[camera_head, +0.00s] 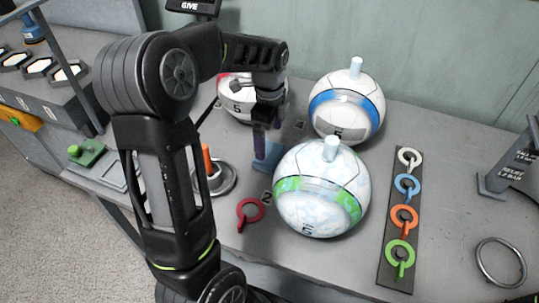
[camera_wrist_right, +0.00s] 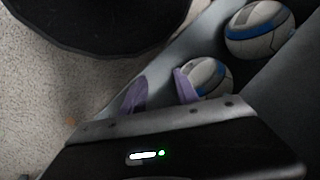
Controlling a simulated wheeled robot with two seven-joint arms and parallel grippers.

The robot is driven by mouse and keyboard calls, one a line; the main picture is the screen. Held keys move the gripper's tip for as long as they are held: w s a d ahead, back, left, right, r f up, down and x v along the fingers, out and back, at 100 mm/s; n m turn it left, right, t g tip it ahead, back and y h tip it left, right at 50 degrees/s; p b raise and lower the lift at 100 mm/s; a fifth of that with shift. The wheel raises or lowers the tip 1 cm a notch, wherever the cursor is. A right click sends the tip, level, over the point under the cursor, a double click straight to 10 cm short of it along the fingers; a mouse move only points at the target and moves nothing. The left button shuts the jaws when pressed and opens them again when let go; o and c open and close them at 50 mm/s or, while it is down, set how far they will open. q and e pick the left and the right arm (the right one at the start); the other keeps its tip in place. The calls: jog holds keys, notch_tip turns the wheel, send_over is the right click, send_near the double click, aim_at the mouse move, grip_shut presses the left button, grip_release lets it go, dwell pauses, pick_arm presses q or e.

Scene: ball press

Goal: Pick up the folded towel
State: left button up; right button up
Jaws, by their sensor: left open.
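The folded towel appears to be the small blue piece (camera_head: 270,155) on the grey bench, between the white balls and the orange-topped post. My left gripper (camera_head: 267,143) points down right over it with its purple fingers apart, one on each side of the blue piece's upper part. I cannot tell whether the fingers touch it, and the fingers and wrist partly hide it. My right gripper (camera_wrist_right: 158,90) shows only in the right wrist view, with its purple fingers apart and nothing seen between them.
Close right of my left gripper stands a white-and-green ball (camera_head: 320,190); a blue-banded ball (camera_head: 347,105) and a third ball (camera_head: 238,100) stand behind. A red ring tag (camera_head: 250,212) lies in front. A strip of coloured rings (camera_head: 402,225) lies at right.

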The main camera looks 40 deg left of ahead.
aim_at(269, 153)
pick_arm(q)
jog(key=shift+f, duration=0.4)
jog(key=shift+f, duration=0.1)
notch_tip(269, 153, down, 5)
jog(key=shift+a+f, duration=0.1)
jog(key=shift+c, duration=0.6)
jog(key=c, duration=1)
jog(key=shift+r, duration=0.25)
notch_tip(269, 153, up, 10)
jog(key=shift+f, duration=0.1)
